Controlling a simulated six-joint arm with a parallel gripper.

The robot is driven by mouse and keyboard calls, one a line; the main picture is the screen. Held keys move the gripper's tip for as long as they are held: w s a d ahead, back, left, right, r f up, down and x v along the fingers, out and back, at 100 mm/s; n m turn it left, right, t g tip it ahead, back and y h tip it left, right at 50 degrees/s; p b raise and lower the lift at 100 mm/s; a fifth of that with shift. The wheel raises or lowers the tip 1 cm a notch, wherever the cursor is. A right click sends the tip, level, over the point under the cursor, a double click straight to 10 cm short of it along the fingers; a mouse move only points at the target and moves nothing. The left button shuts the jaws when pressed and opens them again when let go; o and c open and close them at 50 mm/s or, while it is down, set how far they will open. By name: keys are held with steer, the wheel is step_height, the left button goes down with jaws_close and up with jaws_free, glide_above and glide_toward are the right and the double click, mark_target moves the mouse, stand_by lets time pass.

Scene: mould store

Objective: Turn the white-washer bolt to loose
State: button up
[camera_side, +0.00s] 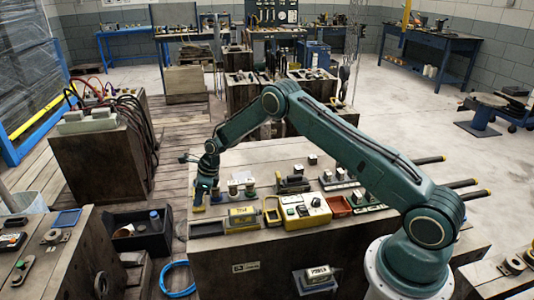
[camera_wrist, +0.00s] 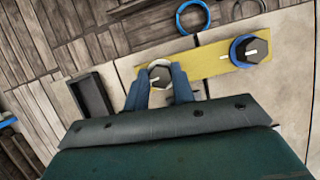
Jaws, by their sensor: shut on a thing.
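The white-washer bolt (camera_wrist: 160,74) has a dark head with a pale washer round it and sits at the left end of a yellow plate (camera_wrist: 207,62) in the wrist view. My gripper (camera_wrist: 159,84) has its two blue fingers shut on the head, one on each side, and they hide part of it. A second bolt (camera_wrist: 248,49), with a blue washer, stands at the plate's right end, apart from the fingers. In the side view my gripper (camera_side: 205,190) points down at the left end of the bench, and the bolt cannot be made out there.
On the bench (camera_side: 225,252) stand a yellow-labelled box (camera_side: 242,217), a yellow control box (camera_side: 306,211) and a red tray (camera_side: 338,206), right of my gripper. A black bin (camera_side: 128,241) stands to the left. A blue ring (camera_wrist: 179,17) lies beyond the plate.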

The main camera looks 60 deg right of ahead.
steer(key=n, duration=0.2)
steer(key=n+g+y, duration=0.1)
steer(key=n, duration=0.1)
steer(key=shift+w+d+n+g, duration=0.1)
steer(key=shift+n+g, duration=0.2)
steer(key=shift+n+g+y, duration=0.3)
steer(key=shift+n+g, duration=0.3)
steer(key=shift+n, duration=1.4)
steer(key=o, duration=1)
steer(key=shift+r, duration=0.1)
steer(key=v, duration=0.7)
steer(key=shift+w+r, duration=0.1)
steer(key=shift+r, duration=0.05)
